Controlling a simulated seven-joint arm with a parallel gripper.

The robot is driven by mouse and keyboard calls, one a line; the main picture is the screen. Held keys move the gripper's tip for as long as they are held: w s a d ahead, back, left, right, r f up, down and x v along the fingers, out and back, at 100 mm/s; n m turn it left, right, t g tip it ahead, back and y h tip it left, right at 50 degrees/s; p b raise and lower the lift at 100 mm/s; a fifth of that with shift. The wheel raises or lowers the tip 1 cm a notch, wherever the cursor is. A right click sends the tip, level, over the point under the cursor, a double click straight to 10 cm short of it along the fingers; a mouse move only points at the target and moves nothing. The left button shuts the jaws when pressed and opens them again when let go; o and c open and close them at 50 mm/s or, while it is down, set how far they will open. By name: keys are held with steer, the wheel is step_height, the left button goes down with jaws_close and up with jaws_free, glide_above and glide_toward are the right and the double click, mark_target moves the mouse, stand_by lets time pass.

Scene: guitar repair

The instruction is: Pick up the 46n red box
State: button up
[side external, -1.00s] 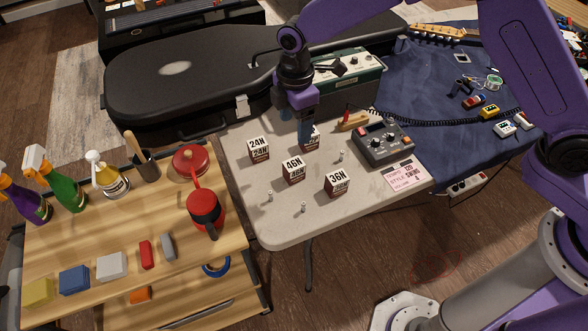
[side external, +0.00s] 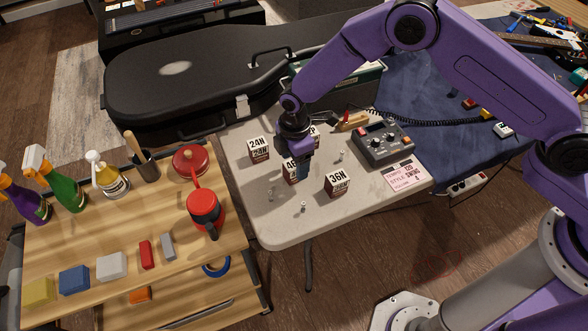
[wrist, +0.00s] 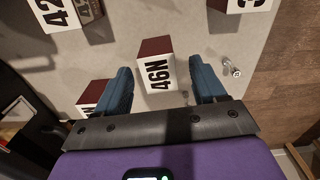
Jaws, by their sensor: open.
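The 46N box (side external: 289,172) is dark red with a white printed label and stands on the pale table, partly hidden by my gripper in the side view. My gripper (side external: 303,172) is directly at this box, its fingers pointing down. In the wrist view the 46N box (wrist: 155,68) lies between the two blue fingers of my open gripper (wrist: 160,66), with a visible gap on each side. I cannot tell exactly how far down the fingers reach along it.
Similar boxes stand near: 24N (side external: 259,150) at left, 36N (side external: 337,184) at right, and one partly hidden behind (side external: 315,133). Small metal pegs (side external: 303,207) stand in front. A grey effects unit (side external: 384,143) is at right.

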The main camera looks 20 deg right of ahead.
mark_target(294, 167)
steer(key=shift+f, duration=1.7)
steer(key=c, duration=1.1)
steer(key=shift+c, duration=0.2)
steer(key=shift+r, duration=0.15)
